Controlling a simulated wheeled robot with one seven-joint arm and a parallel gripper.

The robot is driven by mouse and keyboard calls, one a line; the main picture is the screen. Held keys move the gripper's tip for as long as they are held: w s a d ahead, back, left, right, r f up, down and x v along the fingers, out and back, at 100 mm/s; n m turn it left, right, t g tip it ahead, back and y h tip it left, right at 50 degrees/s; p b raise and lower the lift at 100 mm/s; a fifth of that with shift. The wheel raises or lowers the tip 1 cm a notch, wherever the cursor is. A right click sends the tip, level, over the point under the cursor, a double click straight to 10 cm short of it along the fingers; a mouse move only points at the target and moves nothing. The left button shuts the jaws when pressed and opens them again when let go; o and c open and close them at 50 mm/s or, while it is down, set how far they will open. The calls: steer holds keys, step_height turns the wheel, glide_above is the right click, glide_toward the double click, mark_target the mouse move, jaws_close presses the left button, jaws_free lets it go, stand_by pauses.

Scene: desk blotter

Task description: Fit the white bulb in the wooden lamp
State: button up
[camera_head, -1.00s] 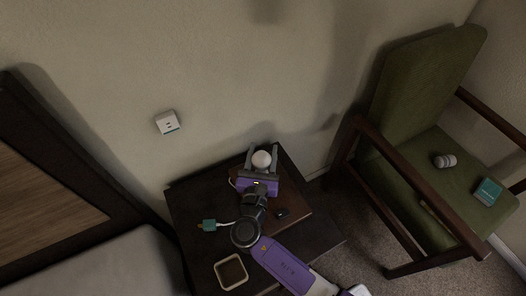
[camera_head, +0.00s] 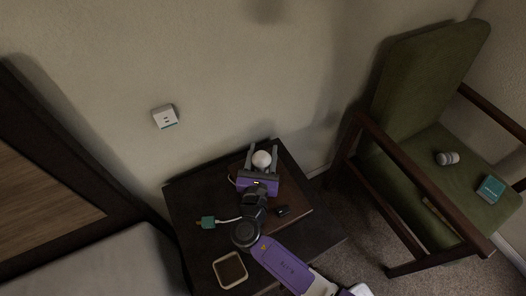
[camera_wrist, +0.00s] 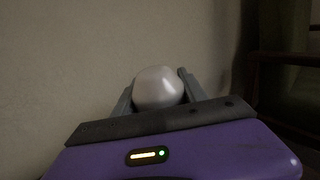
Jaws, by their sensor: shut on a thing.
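The white bulb (camera_head: 261,159) is round and sits between the fingers of my gripper (camera_head: 262,156) at the back of the dark bedside table. In the wrist view the bulb (camera_wrist: 158,87) shows between both fingers of my gripper (camera_wrist: 157,90), which is shut on it. The wooden lamp cannot be made out; my gripper and arm cover the area below the bulb. Whether the bulb touches a socket cannot be told.
A brown blotter (camera_head: 292,221) lies on the table (camera_head: 189,203), with a small dark object (camera_head: 282,211) on it. A square tray (camera_head: 219,266) is at the front. The wall with an outlet (camera_head: 164,117) is close behind; a green chair (camera_head: 415,100) stands to the right.

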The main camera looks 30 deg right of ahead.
steer(key=shift+f, duration=0.35)
steer(key=o, duration=1.3)
steer(key=shift+c, duration=0.2)
steer(key=shift+s, duration=0.1)
steer(key=v, duration=0.7)
steer(key=shift+s+a, duration=0.2)
steer(key=shift+a, duration=0.05)
